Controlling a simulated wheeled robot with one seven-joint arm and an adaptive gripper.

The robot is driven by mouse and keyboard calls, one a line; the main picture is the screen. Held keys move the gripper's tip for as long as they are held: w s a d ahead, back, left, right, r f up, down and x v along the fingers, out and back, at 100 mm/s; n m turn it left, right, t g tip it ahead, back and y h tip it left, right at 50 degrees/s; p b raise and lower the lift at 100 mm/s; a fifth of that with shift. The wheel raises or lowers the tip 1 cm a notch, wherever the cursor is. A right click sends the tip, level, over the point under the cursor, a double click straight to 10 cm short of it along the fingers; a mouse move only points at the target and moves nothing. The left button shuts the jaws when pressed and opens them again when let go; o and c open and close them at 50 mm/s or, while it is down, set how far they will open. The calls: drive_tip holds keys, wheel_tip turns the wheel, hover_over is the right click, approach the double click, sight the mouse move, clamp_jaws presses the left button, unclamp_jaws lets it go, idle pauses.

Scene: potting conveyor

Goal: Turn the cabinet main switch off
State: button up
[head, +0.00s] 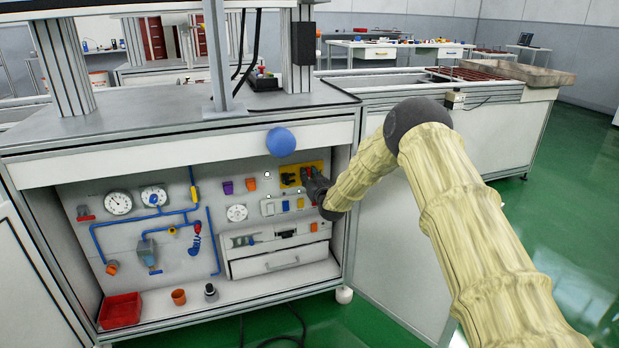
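The cabinet (130,160) stands open, showing a white inner panel with gauges and pipes. A yellow plate (290,168) with dark knob-like parts and a little red is at the panel's upper right; it looks like the main switch, though its handle position is too small to tell. My gripper (308,178) is dark and sits at the plate's right part, covering some of it. I cannot tell whether it touches the switch, or whether its fingers are open or shut.
A blue ball (281,142) shows in front of the cabinet's top edge. Below the plate are small switches (285,206) and a grey drawer (275,262). A red bin (120,310) and an orange cup (179,297) stand on the cabinet floor. Green floor is clear at right.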

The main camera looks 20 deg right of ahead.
clamp_jaws()
drive_tip(key=shift+r+n+p, duration=0.2)
drive_tip(key=shift+n+p, duration=0.1)
drive_tip(key=shift+n, duration=0.1)
drive_tip(key=n+p, duration=0.1)
drive_tip(key=n, duration=0.1)
drive_tip(key=shift+a+n+p, duration=0.15)
drive_tip(key=shift+n+p, duration=0.15)
drive_tip(key=shift+p, duration=0.1)
drive_tip(key=n+p, duration=0.1)
drive_tip(key=n, duration=0.3)
drive_tip(key=shift+a+f+n, duration=0.1)
drive_tip(key=shift+n, duration=0.2)
drive_tip(key=shift+a+f+n, duration=0.1)
drive_tip(key=shift+f+n, duration=0.05)
drive_tip(key=shift+n, duration=2.35)
drive_tip(key=shift+f+n, duration=0.1)
drive_tip(key=shift+n, duration=2.4)
drive_tip(key=shift+b, duration=0.3)
